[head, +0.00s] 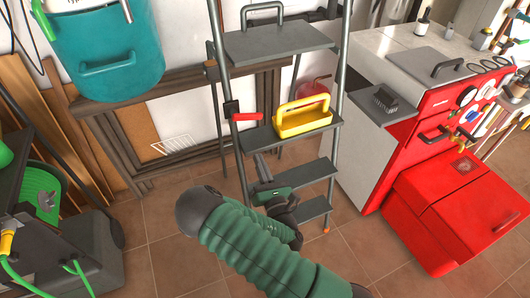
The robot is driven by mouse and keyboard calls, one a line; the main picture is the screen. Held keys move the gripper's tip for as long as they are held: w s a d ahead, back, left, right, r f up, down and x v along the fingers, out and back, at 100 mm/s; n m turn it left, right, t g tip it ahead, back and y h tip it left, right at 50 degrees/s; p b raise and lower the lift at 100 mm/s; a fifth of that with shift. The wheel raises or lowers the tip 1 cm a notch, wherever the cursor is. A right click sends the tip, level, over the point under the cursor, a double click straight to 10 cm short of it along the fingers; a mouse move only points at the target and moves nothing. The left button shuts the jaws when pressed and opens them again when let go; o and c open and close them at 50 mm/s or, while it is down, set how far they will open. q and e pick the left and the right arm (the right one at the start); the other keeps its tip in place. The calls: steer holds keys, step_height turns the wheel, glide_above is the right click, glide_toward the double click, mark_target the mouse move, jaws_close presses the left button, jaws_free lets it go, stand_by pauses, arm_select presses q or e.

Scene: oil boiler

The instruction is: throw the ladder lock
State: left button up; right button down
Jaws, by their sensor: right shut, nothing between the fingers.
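A grey stepladder (278,42) stands open in the middle of the head view. Its lock, a red lever (247,117), sticks out to the right from a dark bracket on the left rail. My right gripper (261,162) is below the red lever, apart from it, in front of the lower steps. Its fingers point up and are shut with nothing between them. My green-sleeved right arm hides part of the lowest steps and the floor. My left gripper is not in view.
A yellow caddy (303,117) sits on a ladder step, just right of the lever. A red boiler (440,115) stands at right, with a red box (455,215) before it. Tiled floor left of the ladder is clear.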

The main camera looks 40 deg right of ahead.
mark_target(246, 114)
steer(key=x, duration=0.9)
steer(key=shift+a, duration=0.1)
steer(key=r, duration=0.1)
steer(key=d+r, duration=0.1)
steer(key=shift+r, duration=0.4)
steer(key=shift+s+r, duration=0.2)
steer(key=shift+r, duration=0.35)
steer(key=shift+w, duration=0.1)
